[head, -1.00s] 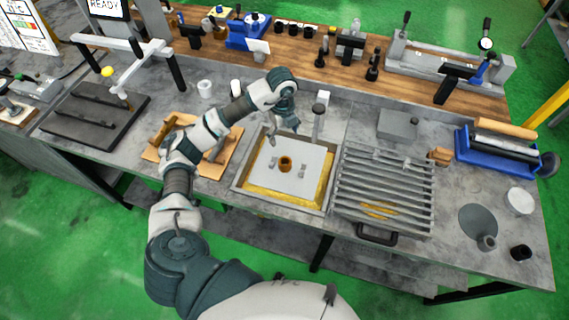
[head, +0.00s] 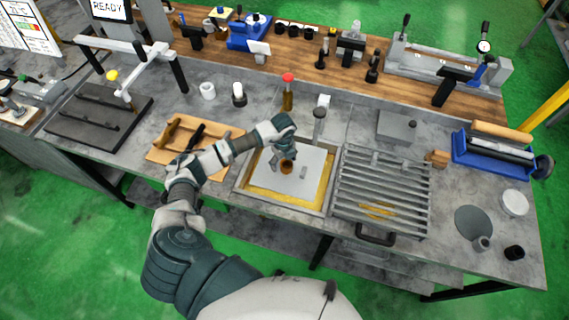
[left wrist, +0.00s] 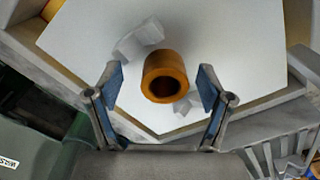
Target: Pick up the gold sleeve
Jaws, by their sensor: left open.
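The gold sleeve (head: 287,168) is a short orange-gold ring with a dark bore. It stands on the white plate (head: 309,184) inside a shallow square tray with a yellow inner border. In the left wrist view the sleeve (left wrist: 165,77) lies between and a little beyond the two fingertips, with its bore visible. My left gripper (left wrist: 160,92) is open, with clear gaps to the sleeve on both sides. In the head view my left gripper (head: 284,156) is just above the sleeve and partly covers it. My right gripper is not in view.
Small pale blocks (left wrist: 138,40) flank the sleeve on the plate. A slatted metal rack (head: 383,190) stands right of the tray (head: 238,182). A wooden holder (head: 166,150) lies to the left. A red-topped bottle (head: 288,92) stands behind my left gripper.

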